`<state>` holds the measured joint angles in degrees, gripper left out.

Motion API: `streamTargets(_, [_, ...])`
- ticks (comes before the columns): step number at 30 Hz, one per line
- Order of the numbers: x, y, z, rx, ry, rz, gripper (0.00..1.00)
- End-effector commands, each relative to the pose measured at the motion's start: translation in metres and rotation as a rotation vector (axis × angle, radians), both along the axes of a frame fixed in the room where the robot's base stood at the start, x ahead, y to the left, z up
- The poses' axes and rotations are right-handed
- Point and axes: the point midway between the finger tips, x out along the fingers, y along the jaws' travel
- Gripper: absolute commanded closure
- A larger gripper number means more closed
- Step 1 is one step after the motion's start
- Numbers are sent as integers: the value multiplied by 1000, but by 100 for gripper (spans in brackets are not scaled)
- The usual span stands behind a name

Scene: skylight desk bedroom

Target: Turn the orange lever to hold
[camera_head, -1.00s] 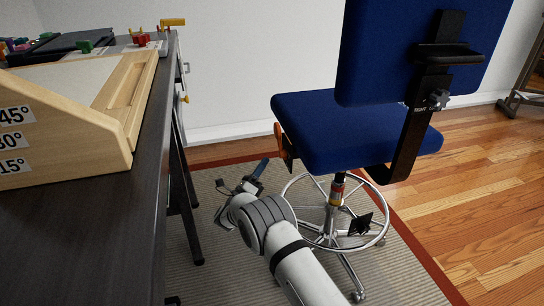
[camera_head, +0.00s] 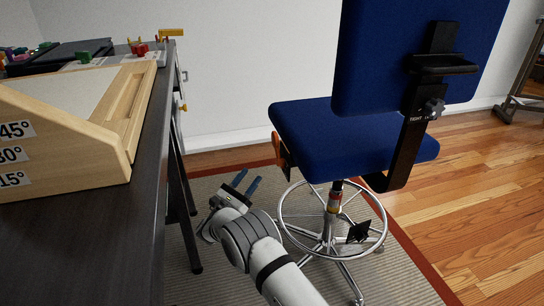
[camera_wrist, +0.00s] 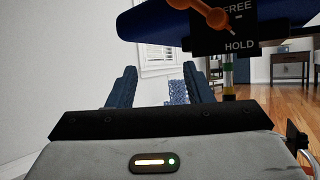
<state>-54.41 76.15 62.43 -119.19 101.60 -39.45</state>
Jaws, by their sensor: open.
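The orange lever (camera_head: 282,150) is on the left side of the blue chair seat (camera_head: 350,140). In the wrist view the lever (camera_wrist: 205,12) is at the top edge, partly cut off, slanting from upper left to a round part at lower right. It sits over a black plate (camera_wrist: 212,44) marked FREE above and HOLD below. A thin pale mark runs from near the round part toward HOLD. My gripper (camera_head: 241,183) is open and empty, below and left of the lever, not touching it. In the wrist view my gripper (camera_wrist: 160,88) shows two blue fingers spread apart.
The dark desk (camera_head: 105,235) with a wooden angled stand (camera_head: 75,115) is on the left, its legs close to my arm. The chair's chrome foot ring (camera_head: 290,225) is right of my arm. Free space lies between desk and seat.

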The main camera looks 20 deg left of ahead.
Motion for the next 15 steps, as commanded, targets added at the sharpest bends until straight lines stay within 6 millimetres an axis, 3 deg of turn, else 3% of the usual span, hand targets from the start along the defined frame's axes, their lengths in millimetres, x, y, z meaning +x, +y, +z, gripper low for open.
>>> streamTargets(15, [-12,-14,35,876,-257,410,54])
